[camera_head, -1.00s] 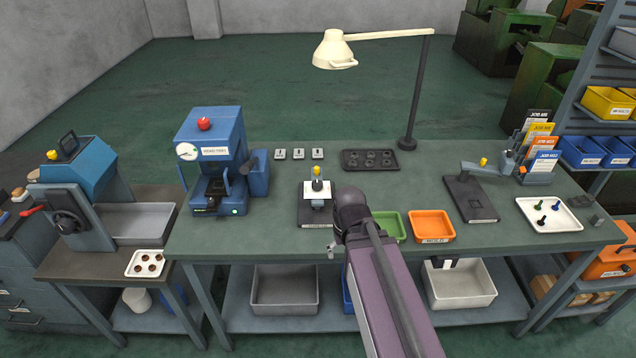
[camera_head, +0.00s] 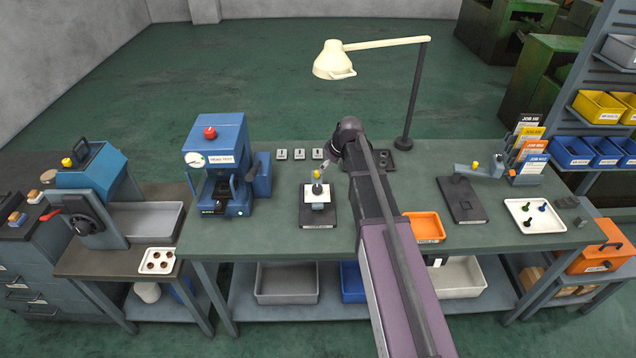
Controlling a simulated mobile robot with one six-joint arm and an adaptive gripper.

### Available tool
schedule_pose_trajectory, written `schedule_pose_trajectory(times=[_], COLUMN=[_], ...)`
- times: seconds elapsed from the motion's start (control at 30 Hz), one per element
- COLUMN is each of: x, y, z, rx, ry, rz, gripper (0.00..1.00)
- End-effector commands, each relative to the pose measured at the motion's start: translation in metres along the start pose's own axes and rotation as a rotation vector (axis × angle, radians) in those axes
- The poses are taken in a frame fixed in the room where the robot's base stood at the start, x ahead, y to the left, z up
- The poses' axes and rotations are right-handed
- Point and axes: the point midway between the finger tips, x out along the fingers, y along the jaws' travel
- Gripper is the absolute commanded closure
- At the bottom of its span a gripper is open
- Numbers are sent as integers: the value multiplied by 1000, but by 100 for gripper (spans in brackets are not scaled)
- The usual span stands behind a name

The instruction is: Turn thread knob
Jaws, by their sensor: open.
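A small fixture (camera_head: 319,215) with a dark base and white plate stands mid-bench, with a yellow knob (camera_head: 316,174) on top. My gripper (camera_head: 323,168) is small in the view, just above and beside this knob; I cannot tell whether it touches it. Its jaws are open. A second dark-based fixture (camera_head: 465,205) on the right has a yellow knob (camera_head: 475,166) and a grey arm. The blue machine at the left (camera_head: 92,172) also has a yellow knob (camera_head: 67,162). No label shows which one is the thread knob.
My arm crosses the bench and hides the green tray and part of the dark tray (camera_head: 382,167). The lamp (camera_head: 407,142) stands behind. A blue press (camera_head: 217,165) is left of the middle fixture. An orange tray (camera_head: 425,228) and white tray (camera_head: 533,216) lie to the right.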

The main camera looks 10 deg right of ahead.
Motion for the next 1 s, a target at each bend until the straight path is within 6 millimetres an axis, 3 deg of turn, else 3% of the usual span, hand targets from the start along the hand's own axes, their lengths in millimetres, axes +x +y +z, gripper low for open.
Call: schedule_pose_trajectory(times=[0.57,1.0], x=[7,40], y=[0,1], z=[2,2], rx=[2,2], ry=[-1,-1], rz=[0,1], gripper=[10,10])
